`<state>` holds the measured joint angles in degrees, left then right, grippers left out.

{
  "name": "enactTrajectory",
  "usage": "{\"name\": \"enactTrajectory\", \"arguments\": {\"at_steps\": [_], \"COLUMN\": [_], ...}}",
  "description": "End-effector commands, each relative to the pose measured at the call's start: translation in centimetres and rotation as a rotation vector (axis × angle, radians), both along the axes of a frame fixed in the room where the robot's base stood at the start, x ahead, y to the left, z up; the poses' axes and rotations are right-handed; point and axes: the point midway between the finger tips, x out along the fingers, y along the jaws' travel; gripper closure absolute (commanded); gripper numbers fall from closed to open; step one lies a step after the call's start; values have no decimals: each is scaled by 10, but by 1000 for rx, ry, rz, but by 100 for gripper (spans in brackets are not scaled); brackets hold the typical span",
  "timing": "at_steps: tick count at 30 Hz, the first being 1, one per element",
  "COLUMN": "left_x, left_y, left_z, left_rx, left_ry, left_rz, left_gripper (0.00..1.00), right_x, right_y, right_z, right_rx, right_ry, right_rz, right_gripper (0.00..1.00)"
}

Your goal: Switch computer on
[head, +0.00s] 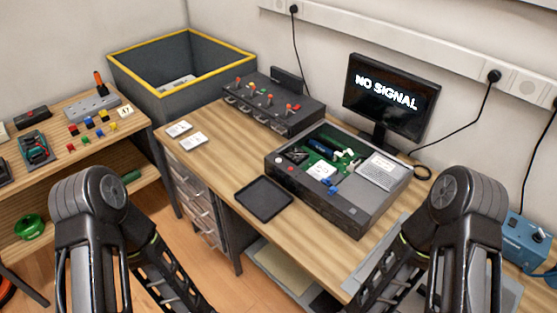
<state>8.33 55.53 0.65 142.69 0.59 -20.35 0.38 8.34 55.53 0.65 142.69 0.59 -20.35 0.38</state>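The computer (312,199) is an open dark case lying flat on the wooden desk, with a green circuit board and a silver power supply (384,170) showing inside. Its front panel, facing left and toward me, carries a small red button (291,170) and a pale round one beside it. The monitor (392,97) stands behind the case and reads "NO SIGNAL". My two arms rise at the lower left and lower right, with their links running down out of the picture. Neither gripper's fingertips show.
A black tray (264,198) lies left of the case, near the desk's front edge. A dark switch box (262,108) with several orange-tipped levers stands behind. White cards (193,141) lie at the desk's left end. A blue box (525,240) sits far right.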

Motion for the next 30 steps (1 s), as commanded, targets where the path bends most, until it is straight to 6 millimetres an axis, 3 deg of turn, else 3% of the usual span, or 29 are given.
{"name": "enactTrajectory", "arguments": {"at_steps": [8, 30], "left_x": [0, 0], "left_y": [0, 0], "left_z": [0, 0], "left_rx": [0, 0], "left_ry": [0, 0], "left_rz": [0, 0], "left_gripper": [100, 100], "right_x": [0, 0], "right_y": [0, 0], "right_z": [0, 0], "right_rx": [0, 0], "right_ry": [0, 0], "right_rz": [0, 0], "right_gripper": [100, 100]}}
